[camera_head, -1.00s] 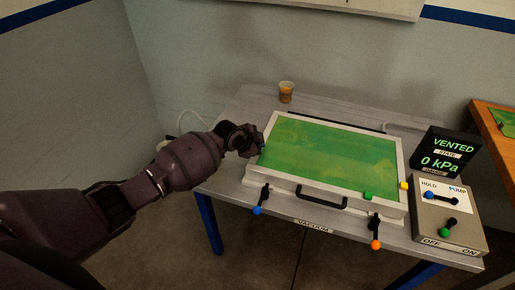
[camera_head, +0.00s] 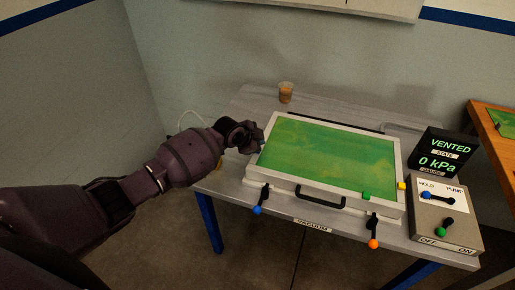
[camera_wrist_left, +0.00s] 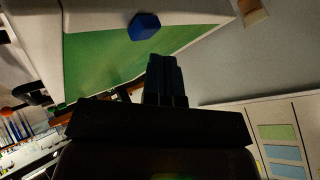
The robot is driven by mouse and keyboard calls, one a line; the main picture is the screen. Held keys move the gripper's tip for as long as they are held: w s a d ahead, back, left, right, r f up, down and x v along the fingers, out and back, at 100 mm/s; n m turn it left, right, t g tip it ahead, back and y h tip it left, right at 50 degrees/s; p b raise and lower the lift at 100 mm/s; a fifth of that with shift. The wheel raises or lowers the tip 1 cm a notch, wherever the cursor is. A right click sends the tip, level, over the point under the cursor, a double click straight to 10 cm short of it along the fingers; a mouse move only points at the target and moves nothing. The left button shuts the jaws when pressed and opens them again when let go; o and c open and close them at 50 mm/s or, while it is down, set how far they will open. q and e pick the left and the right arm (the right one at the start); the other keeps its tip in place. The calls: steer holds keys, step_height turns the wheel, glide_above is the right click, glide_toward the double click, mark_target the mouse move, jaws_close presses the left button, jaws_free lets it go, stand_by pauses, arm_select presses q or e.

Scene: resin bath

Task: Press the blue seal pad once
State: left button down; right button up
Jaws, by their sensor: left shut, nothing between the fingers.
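The blue seal pad (camera_wrist_left: 144,26) is a small blue block at the edge of the green panel in the left wrist view. In the head view only a bit of blue (camera_head: 262,147) shows at the left rim of the vacuum chamber (camera_head: 335,190), beside my gripper. My left gripper (camera_head: 256,140) is shut and empty by that rim. In the left wrist view its closed fingertips (camera_wrist_left: 163,62) are close to the pad, with a gap between them in the picture. Whether they touch cannot be told from the head view. My right gripper is not in view.
Latches with a blue knob (camera_head: 257,210) and an orange knob (camera_head: 373,244) hang at the chamber's front, beside a black handle (camera_head: 320,201). A control box (camera_head: 447,217) and a display reading VENTED, 0 kPa (camera_head: 445,155) stand at right. A cup (camera_head: 286,92) stands behind.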

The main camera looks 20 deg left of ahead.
arm_select(q)
steer(key=shift+r+p, duration=0.3)
steer(key=shift+r, duration=0.15)
steer(key=shift+r+p, duration=0.6)
steer(key=shift+r, duration=0.1)
step_height(320, 180, up, 2)
steer(key=shift+r+p, duration=0.1)
steer(key=shift+p, duration=0.75)
steer(key=shift+r+p, duration=0.35)
steer(key=shift+p, duration=0.05)
steer(key=shift+f, duration=0.1)
